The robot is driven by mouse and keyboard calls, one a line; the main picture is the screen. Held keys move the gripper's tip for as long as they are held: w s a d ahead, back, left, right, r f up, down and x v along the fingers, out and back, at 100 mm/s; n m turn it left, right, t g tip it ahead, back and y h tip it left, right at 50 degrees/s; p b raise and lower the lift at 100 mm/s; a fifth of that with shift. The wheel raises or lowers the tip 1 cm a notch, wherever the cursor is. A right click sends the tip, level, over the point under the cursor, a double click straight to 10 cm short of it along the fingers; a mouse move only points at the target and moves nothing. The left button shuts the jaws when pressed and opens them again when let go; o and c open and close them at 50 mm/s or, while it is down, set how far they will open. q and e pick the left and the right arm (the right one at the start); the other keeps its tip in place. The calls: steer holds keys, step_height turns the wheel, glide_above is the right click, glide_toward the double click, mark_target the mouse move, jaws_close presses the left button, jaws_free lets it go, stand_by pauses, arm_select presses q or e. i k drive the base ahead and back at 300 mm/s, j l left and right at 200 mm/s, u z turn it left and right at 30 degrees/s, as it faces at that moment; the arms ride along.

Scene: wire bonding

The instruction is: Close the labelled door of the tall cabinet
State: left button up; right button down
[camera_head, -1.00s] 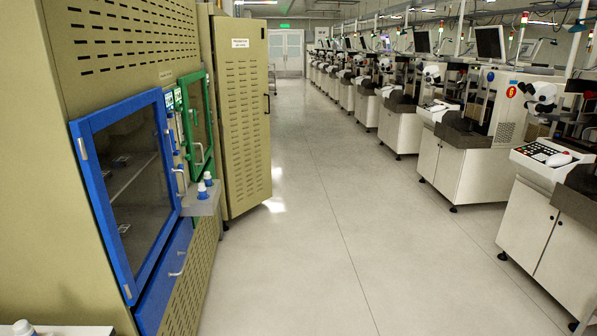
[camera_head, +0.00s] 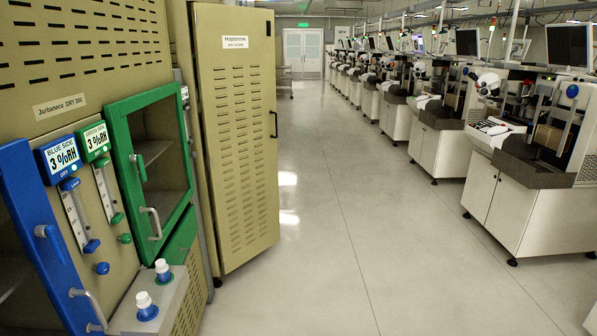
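The tall cabinet's labelled door (camera_head: 236,150) is tan with rows of slots and a small white label (camera_head: 235,42) near its top. It stands swung open into the aisle, beyond the green-framed door, at the left of the middle. A dark handle (camera_head: 274,124) sits on its right edge. The tall cabinet's body (camera_head: 179,45) shows only as a narrow strip to the left of the door; its inside is hidden. Neither of my grippers is in view.
The dry cabinet (camera_head: 85,75) with a blue door (camera_head: 35,240) and a green door (camera_head: 150,165) stands close on the left. A grey ledge with two white-capped bottles (camera_head: 146,303) juts out from it. Workstations (camera_head: 530,160) line the right. The aisle floor (camera_head: 325,240) between is clear.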

mark_target(234, 46)
steer(key=i, duration=1.1)
steer(key=i+l+u, duration=0.15)
steer(key=i, duration=1)
